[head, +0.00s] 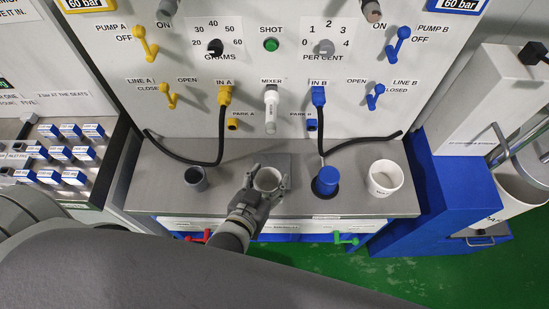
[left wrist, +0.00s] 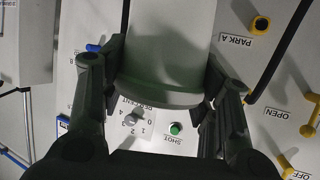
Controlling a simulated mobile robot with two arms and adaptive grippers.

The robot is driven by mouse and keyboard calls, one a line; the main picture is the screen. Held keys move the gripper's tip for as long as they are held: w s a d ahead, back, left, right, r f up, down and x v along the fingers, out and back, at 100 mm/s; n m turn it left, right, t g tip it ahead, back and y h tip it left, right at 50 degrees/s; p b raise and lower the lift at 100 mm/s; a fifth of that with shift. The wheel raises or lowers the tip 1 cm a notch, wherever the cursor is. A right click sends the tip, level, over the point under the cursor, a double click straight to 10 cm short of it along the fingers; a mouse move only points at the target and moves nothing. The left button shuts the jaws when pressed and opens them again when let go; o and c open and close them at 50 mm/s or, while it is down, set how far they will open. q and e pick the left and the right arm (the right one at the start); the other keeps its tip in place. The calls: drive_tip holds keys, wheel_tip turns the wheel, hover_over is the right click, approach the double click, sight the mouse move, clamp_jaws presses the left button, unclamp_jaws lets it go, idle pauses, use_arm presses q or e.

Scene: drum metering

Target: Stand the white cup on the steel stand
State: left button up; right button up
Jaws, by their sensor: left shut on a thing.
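My left gripper (head: 268,185) is shut on the white cup (head: 267,179), with one finger on each side of it. The cup's open top faces up in the head view. In the left wrist view, the cup (left wrist: 168,50) fills the space between the two fingers of the left gripper (left wrist: 165,75). The steel stand (head: 281,160) shows as a grey plate on the counter below the mixer nozzle, partly hidden behind the cup and fingers. I cannot tell whether the cup touches it. My right gripper is not in view.
The mixer nozzle (head: 270,108) hangs above. Black hoses (head: 190,158) run along the counter's back.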

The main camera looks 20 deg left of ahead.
use_arm(q)
drive_tip(key=w+a+f+b, duration=0.1)
drive_tip(key=w+f+b, duration=0.3)
drive_tip(key=w+a+f+b, duration=0.1)
drive_tip(key=w+f+b, duration=0.3)
drive_tip(key=w+a+f+b, duration=0.1)
drive_tip(key=w+f+b, duration=0.3)
drive_tip(key=w+f, duration=0.1)
drive_tip(key=shift+a, duration=0.1)
drive_tip(key=shift+r, duration=0.1)
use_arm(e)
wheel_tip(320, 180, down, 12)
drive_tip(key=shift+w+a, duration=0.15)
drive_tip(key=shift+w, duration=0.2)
use_arm(q)
drive_tip(key=o, duration=1)
